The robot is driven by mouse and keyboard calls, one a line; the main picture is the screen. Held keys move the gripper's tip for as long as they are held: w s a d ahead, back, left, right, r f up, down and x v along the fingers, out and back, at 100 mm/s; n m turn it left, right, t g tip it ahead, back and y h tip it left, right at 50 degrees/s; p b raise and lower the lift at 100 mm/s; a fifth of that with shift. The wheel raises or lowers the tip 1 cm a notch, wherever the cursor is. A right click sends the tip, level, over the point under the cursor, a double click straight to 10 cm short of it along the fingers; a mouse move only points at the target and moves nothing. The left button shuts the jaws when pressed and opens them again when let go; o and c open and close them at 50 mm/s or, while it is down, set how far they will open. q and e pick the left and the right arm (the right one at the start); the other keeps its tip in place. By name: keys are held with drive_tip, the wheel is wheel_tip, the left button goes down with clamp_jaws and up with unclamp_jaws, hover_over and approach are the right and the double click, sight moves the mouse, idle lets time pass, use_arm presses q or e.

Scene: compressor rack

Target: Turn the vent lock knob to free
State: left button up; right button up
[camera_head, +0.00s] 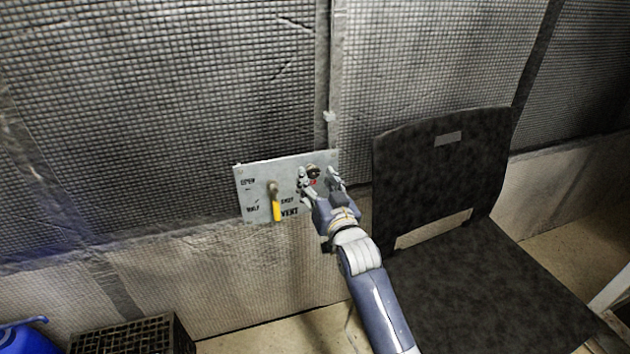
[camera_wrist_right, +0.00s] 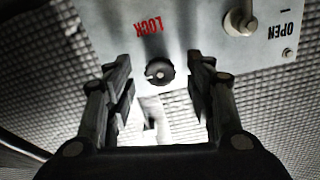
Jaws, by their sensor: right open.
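The vent lock knob (camera_head: 313,171) is a small dark round knob on the upper right of a light grey panel (camera_head: 252,206). In the right wrist view the knob (camera_wrist_right: 159,72) has a notch at its left side and sits beside the red word LOCK (camera_wrist_right: 150,26). My right gripper (camera_head: 320,178) is at the panel's right side. In the wrist view its open fingers (camera_wrist_right: 158,72) stand on either side of the knob, with gaps to it. A yellow-handled lever (camera_head: 277,210) hangs down on the panel's left half, near the VENT lettering. My left gripper is out of view.
A dark chair (camera_head: 440,175) stands right of the panel, close to my right arm. Quilted grey wall covering (camera_head: 160,90) surrounds the panel. A black crate (camera_head: 130,338) and a blue container (camera_head: 25,338) are at the lower left. The space left of the panel is clear.

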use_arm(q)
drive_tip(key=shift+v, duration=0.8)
use_arm(e)
drive_tip(key=shift+x, duration=0.9)
drive_tip(key=c, duration=1.1)
